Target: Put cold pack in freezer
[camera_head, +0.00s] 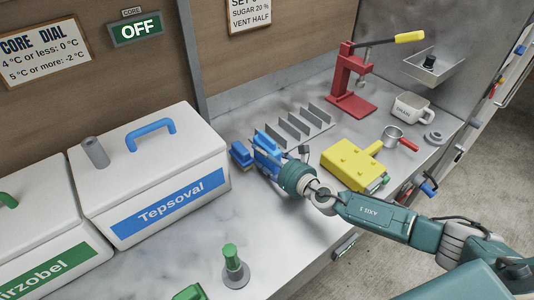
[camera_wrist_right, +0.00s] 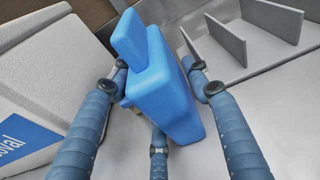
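A blue cold pack (camera_wrist_right: 168,85), a rounded block with a smaller raised part on one end, fills the middle of the right wrist view. My right gripper (camera_wrist_right: 157,68) has fingers on both sides of it and a third finger below; whether they press on it cannot be told. In the head view my right gripper (camera_head: 267,148) is low over the counter between the white boxes and the grey rack, with blue shapes at its fingers. A white box labelled Tepsoval (camera_head: 190,155) has a shut lid with a blue handle (camera_head: 151,132). My left gripper is not in view.
A grey slotted rack (camera_head: 302,126) stands just right of the gripper. A green-labelled box (camera_head: 40,235) is at left; a green-topped stand (camera_head: 233,268) is in front.

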